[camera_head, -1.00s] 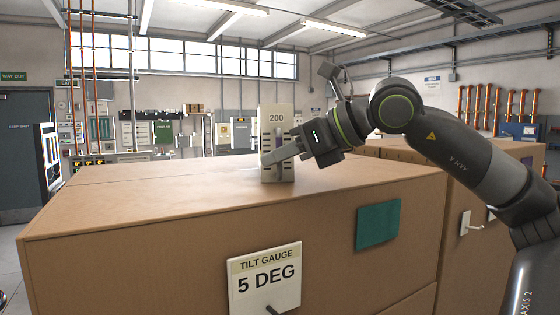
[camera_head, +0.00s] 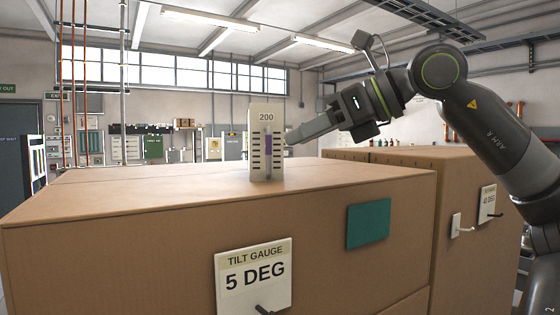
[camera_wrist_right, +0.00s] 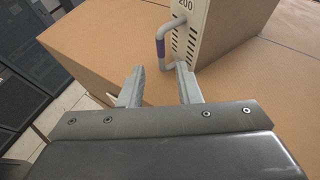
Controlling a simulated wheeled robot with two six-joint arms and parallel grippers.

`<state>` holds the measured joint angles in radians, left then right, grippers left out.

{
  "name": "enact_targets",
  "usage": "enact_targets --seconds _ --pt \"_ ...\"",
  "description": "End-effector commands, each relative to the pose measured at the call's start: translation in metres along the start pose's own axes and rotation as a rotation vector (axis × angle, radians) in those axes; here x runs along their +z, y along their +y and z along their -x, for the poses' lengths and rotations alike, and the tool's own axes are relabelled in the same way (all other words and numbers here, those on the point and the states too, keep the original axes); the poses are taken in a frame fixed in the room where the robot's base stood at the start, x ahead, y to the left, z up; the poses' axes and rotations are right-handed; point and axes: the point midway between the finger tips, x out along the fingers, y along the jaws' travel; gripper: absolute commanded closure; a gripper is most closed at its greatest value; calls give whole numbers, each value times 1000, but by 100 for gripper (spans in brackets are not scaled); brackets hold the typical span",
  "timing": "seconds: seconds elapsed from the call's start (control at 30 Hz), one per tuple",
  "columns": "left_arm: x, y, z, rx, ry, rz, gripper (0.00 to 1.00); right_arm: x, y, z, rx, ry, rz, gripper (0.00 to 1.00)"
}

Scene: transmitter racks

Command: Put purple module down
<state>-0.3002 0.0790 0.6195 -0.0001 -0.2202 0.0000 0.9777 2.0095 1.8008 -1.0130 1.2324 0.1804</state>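The module (camera_head: 258,160), a pale upright box marked 200 with a purple grip on its handle (camera_head: 268,143), stands on top of the brown cabinet (camera_head: 150,190). My right gripper (camera_head: 290,136) is just to the right of the module in the head view, apart from it. In the right wrist view, the two fingers (camera_wrist_right: 158,80) are spread with nothing between them. The handle (camera_wrist_right: 160,48) lies just beyond the fingertips, and the module's body (camera_wrist_right: 205,35) stands behind it. My left gripper is in neither view.
A tilt gauge sign reading 5 DEG (camera_head: 253,275) and a teal plate (camera_head: 368,226) are on the cabinet's front. A second brown cabinet (camera_head: 470,180) stands to the right. The cabinet top around the module is largely clear.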

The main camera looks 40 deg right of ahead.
Motion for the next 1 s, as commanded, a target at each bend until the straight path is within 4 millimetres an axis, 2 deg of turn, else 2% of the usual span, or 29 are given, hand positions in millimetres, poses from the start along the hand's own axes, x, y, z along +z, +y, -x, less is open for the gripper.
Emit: enact_targets --seconds 0.1,0.3,1.0 --pt "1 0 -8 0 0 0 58 -1 0 23 -4 -3 -1 69" --pt "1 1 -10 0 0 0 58 0 0 44 -1 0 0 69" --pt "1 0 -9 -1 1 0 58 0 0 47 0 1 0 69"
